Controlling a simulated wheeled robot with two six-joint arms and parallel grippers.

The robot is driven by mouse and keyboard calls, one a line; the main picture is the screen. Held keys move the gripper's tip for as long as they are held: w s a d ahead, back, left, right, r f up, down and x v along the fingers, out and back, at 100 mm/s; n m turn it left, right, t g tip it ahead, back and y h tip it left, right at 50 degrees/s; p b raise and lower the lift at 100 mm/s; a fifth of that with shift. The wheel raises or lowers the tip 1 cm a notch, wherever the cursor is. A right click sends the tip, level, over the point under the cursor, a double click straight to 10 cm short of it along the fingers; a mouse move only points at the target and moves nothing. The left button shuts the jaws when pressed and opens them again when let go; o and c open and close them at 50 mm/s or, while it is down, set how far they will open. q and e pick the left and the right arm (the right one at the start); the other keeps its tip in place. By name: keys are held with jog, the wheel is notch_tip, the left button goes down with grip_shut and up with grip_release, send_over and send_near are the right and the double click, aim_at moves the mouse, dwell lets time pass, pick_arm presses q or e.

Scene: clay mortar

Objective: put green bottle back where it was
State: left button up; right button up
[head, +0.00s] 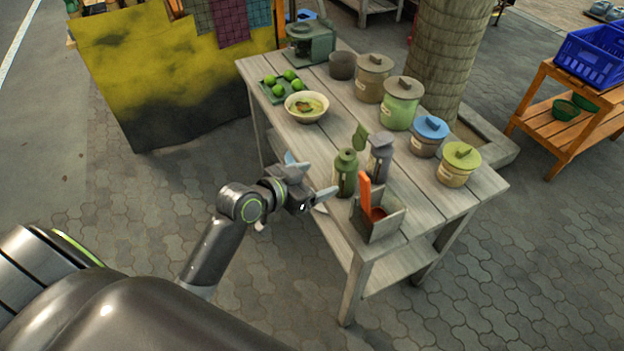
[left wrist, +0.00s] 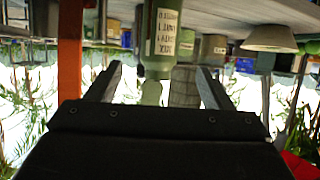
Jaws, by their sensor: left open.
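My right gripper is not in view.
A grey box (head: 385,225) with an orange-red handle stands close in front of the bottle. Several lidded jars (head: 401,108) line the table's far side. A bowl (head: 306,106) and a tray of green fruit (head: 273,92) stand farther back. Table space between bowl and bottle is free.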

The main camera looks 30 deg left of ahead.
pick_arm(q)
jog(key=shift+s+a+r, duration=0.1)
jog(key=shift+s+r, duration=0.05)
jog(key=shift+s, duration=0.15)
jog(key=s+a+f+n+g+y, duration=0.1)
jog(key=s+a+f+g+y, duration=0.15)
jog(key=f, duration=0.75)
jog(key=s+a+f+n+g+y, duration=0.1)
jog(key=s+a+f+n, duration=0.2)
jog(key=f, duration=0.7)
jog(key=s+a+f+g+y, duration=0.1)
jog(key=s+a+f, duration=0.25)
jog(key=f, duration=0.65)
jog(key=s+f+g, duration=0.2)
jog(key=s+f, duration=0.4)
jog(key=s, duration=0.5)
jog(key=s+f+g+y, duration=0.1)
jog(key=s+f+g, duration=0.1)
jog(key=s+f, duration=0.5)
jog(key=s+f+n+g, duration=0.1)
jog(key=s+f, duration=0.5)
jog(key=s, duration=0.9)
jog(key=shift+f+g+y, duration=0.35)
jog(key=shift+f+g, duration=0.05)
jog(key=shift+g, duration=0.45)
jog(key=shift+w+d, duration=0.1)
